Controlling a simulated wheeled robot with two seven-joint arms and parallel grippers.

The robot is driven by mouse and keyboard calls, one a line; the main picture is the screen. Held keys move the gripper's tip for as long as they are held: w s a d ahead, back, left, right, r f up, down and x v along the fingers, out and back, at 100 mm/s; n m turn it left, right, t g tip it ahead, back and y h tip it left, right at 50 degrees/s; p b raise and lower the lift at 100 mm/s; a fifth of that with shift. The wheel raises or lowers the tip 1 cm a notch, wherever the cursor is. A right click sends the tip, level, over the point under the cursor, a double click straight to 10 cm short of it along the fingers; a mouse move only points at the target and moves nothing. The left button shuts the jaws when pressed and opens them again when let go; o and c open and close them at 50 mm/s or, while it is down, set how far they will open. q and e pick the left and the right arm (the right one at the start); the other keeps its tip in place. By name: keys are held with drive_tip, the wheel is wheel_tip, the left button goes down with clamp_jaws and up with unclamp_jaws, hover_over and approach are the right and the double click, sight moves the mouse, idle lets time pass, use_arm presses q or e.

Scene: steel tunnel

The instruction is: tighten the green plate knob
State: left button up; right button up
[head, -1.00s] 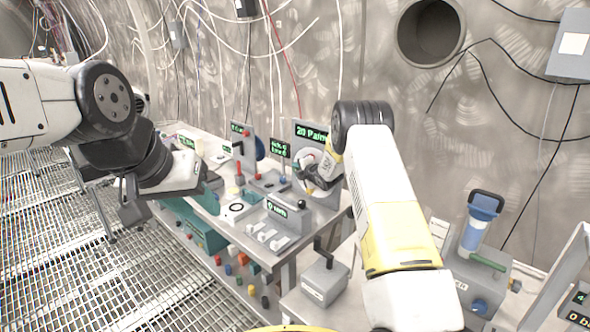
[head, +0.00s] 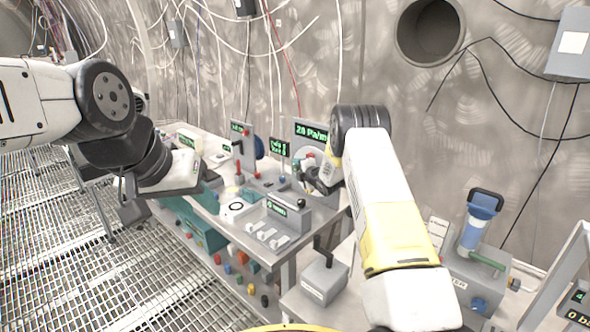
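I cannot make out a green plate knob for certain. A grey upright panel (head: 311,131) with a green-lit pressure readout stands at the right end of the bench. A pale round disc sits on its face, partly hidden behind my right gripper (head: 314,180).
The bench carries a small lit display (head: 279,147), a red-topped post (head: 239,177) and a grey box with a green display (head: 288,212). A crank box (head: 325,279) stands in front. A blue cylinder (head: 477,230) stands at right.

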drive_tip(key=v, duration=0.7)
drive_tip(key=shift+s, duration=0.4)
drive_tip(key=shift+d+r, duration=0.1)
drive_tip(key=shift+r, duration=0.1)
